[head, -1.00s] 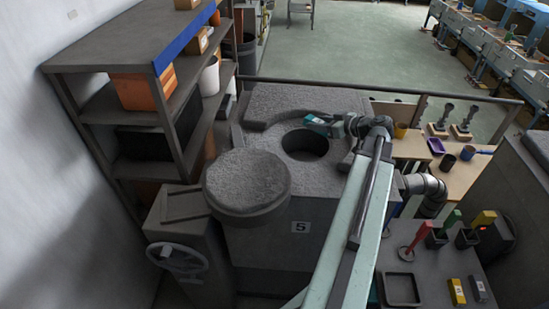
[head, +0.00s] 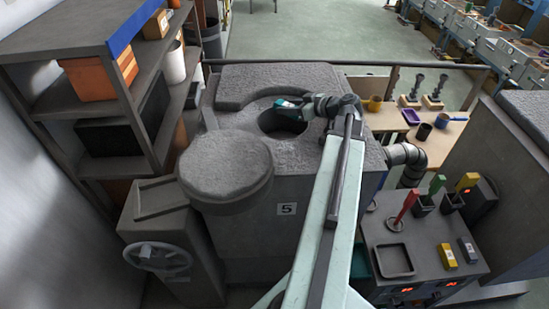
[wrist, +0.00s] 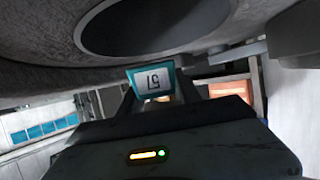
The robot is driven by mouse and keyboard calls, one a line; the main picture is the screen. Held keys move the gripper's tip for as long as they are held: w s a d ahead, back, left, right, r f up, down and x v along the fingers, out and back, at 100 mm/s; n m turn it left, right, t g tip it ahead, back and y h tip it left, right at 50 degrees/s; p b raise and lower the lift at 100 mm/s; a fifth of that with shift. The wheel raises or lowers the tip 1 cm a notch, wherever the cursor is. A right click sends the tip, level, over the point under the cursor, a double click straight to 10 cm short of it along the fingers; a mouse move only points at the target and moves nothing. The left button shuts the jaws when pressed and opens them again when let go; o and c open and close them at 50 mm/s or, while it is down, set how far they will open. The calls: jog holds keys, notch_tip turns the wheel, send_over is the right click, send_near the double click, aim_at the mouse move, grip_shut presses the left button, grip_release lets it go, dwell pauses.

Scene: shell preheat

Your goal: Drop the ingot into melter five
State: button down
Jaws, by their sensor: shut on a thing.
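Melter five (head: 245,240) is the grey block with a "5" plate on its front. Its round dark opening (head: 280,124) is uncovered on top, and its thick round lid (head: 225,168) is swung to the left. My gripper (head: 298,104) is shut on the ingot (head: 286,102), a teal piece, above the back part of the opening. In the wrist view the ingot (wrist: 152,82) shows a white label with an upside-down 5 between my fingers. The dark opening (wrist: 150,25) shows beside it at the top of that view. The ingot's height above the rim is unclear.
A shelf (head: 70,40) with orange boxes stands at left, and a handwheel (head: 157,256) is at the front left. A rail (head: 400,64) runs behind the melter. A bench (head: 425,235) with a tray (head: 394,262) and coloured levers is at right.

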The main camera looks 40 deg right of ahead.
jog(key=c, duration=0.7)
grip_release()
jog(key=shift+c, duration=0.2)
jog(key=p+v, duration=0.3)
jog(key=v, duration=0.5)
jog(key=shift+w+a, duration=0.1)
jog(key=shift+w, duration=0.05)
